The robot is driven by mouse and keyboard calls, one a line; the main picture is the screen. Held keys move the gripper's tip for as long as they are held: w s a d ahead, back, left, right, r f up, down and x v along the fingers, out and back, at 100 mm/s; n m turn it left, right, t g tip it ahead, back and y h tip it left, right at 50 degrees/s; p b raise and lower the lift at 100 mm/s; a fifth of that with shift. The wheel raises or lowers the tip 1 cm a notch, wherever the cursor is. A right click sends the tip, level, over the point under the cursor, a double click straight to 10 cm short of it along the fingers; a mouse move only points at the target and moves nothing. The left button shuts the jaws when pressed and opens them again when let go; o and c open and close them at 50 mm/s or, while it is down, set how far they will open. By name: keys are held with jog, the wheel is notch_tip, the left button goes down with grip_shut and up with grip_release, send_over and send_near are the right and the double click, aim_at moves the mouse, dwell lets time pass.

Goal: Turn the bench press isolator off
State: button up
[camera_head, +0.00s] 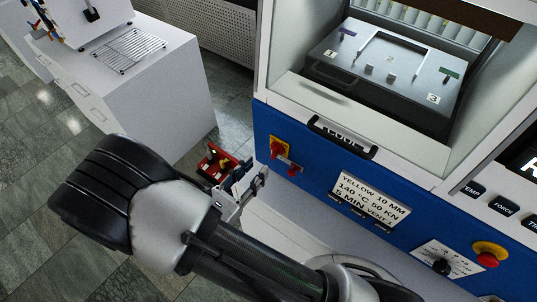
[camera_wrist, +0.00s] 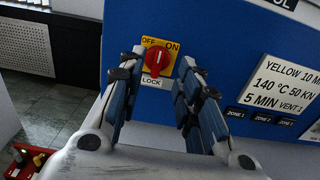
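The isolator (camera_head: 278,148) is a red rotary knob on a yellow plate, on the blue front of the press at left, below the door handle. In the wrist view the knob (camera_wrist: 156,61) has OFF at upper left, ON at upper right and LOCK below. Its grip stands roughly upright, leaning slightly toward ON; its exact setting is hard to tell. My gripper (camera_head: 240,192) is open and empty, in front of and below the isolator. In the wrist view its fingers (camera_wrist: 158,84) stand left and right of the knob, apparently short of it.
A handle bar (camera_head: 342,137) juts out above right of the isolator. A red box (camera_head: 218,163) stands low beyond my gripper. A white cabinet (camera_head: 150,95) is at left.

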aim_at(272, 151)
jog(key=b+x, duration=0.1)
jog(key=x, duration=0.6)
jog(key=shift+c, duration=0.4)
grip_shut()
